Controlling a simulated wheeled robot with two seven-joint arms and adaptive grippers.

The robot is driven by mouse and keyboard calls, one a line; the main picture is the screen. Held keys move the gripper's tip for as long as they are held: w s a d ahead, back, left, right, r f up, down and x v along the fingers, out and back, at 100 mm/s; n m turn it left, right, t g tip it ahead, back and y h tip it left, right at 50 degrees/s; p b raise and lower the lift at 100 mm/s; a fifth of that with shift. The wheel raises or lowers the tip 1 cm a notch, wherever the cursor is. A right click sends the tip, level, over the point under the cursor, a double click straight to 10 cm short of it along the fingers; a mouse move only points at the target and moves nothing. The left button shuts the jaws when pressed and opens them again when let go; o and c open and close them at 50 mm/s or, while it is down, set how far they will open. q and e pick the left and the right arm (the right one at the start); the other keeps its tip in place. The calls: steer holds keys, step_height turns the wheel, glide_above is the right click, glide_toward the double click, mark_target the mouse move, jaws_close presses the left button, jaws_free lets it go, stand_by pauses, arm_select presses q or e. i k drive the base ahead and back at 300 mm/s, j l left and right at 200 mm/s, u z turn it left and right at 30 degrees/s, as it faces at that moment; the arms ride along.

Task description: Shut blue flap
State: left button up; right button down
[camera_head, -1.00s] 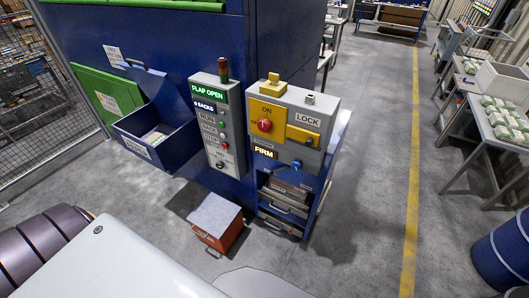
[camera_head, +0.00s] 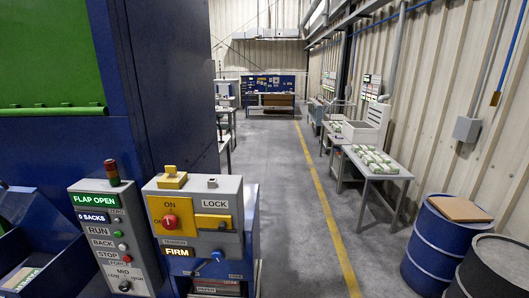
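The blue flap (camera_head: 50,236) is at the lower left edge of the head view, cut off by the frame. It stands tilted out from the blue machine (camera_head: 60,150), and part of a pale label or packet shows in its lower corner. The grey control panel (camera_head: 108,240) beside it has a lit green display (camera_head: 97,199) reading "FLAP OPEN" and another reading "0 SACKS". Neither of my grippers is in view.
A lock box (camera_head: 199,235) with a red knob and a lit "FIRM" sign stands right of the panel. The grey aisle between is clear.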

mark_target(22, 206)
steer(key=u, duration=1.9)
